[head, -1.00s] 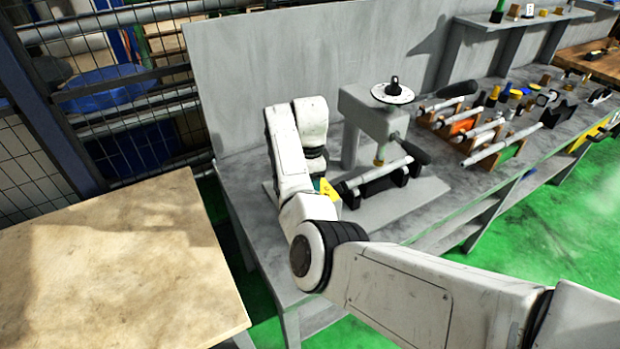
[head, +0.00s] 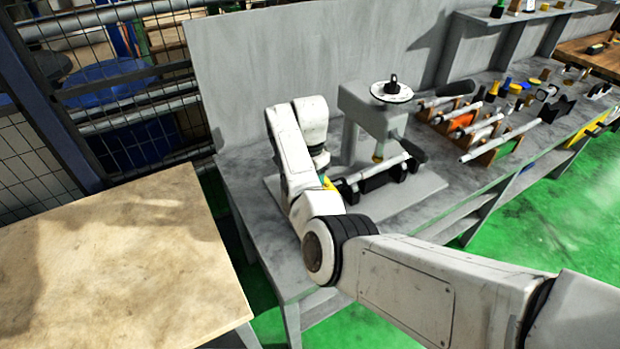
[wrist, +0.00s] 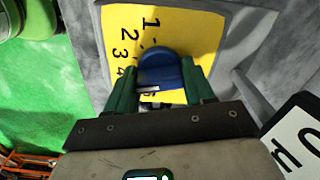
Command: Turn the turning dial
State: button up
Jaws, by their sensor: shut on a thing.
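The turning dial is a blue knob (wrist: 160,72) on a yellow plate (wrist: 118,22) printed with the numbers 1 to 4, seen in the wrist view. My gripper (wrist: 160,88) has green fingers, one on each side of the knob, and is shut on it. A white pointer mark shows on the knob's near side, and part of the number scale is hidden behind the knob. In the head view the yellow plate (head: 328,182) shows only as a small patch beside my wrist, at the left end of the grey grinder (head: 362,105). The knob is hidden there.
The grinder carries a white disc with a black knob (head: 391,90) on top and a bar across black supports (head: 375,180). Racks of rods (head: 490,135) and small tools stand to the right on the grey bench. A wooden table (head: 110,270) is at the left.

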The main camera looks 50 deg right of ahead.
jog(key=shift+d, duration=0.1)
jog(key=o, duration=1)
notch_tip(320, 180, up, 11)
jog(key=b, duration=0.2)
jog(key=shift+f, duration=0.1)
dwell(0.4)
